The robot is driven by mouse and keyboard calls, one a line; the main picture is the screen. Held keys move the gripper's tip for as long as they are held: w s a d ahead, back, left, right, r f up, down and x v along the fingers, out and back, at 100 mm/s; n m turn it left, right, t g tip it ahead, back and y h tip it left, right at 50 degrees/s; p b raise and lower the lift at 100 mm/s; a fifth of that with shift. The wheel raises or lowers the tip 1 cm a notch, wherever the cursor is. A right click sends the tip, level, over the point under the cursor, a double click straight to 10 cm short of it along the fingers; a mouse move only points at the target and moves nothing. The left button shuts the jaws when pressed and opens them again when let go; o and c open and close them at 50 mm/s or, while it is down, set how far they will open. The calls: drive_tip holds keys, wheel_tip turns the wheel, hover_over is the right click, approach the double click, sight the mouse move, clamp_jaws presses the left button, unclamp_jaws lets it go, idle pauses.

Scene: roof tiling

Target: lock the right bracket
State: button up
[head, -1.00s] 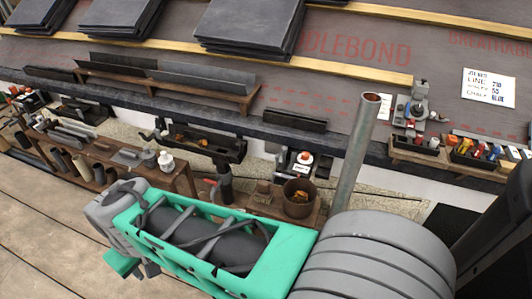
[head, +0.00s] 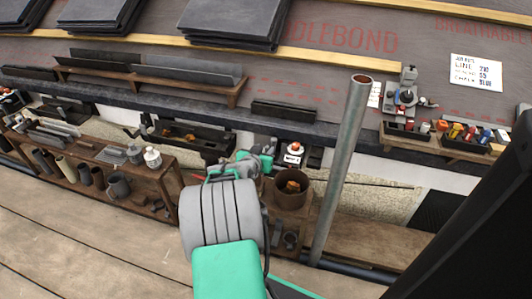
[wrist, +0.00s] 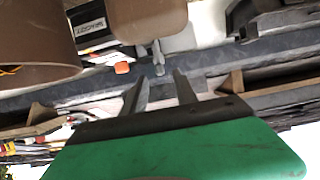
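What looks like the right bracket, a dark fitting with a white plate and an orange knob (head: 294,149), sits below the eave edge, left of the grey downpipe. In the wrist view an orange piece (wrist: 122,68) and a small grey lever (wrist: 158,57) show beyond my fingertips. My gripper (wrist: 160,82) is open, its two grey fingers apart with nothing between them. The lever stands just past the fingertips, roughly in line with the gap; contact cannot be told. In the head view my gripper (head: 268,148) is small, just left of the knob, partly hidden by my wrist.
A brown bucket (head: 290,198) stands close below the fitting and looms at left in the wrist view (wrist: 35,45). The tall grey downpipe (head: 342,165) rises to the right. A dark tray (head: 190,140) and a wooden shelf with tubes (head: 90,165) lie left.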

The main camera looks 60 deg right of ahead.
drive_tip(key=b+x, duration=0.1)
drive_tip(key=x, duration=0.1)
drive_tip(key=shift+d+f, duration=0.25)
drive_tip(key=shift+w+d, duration=0.1)
drive_tip(key=shift+d, duration=0.1)
drive_tip(key=shift+r, duration=0.1)
drive_tip(key=shift+c, duration=0.5)
clamp_jaws()
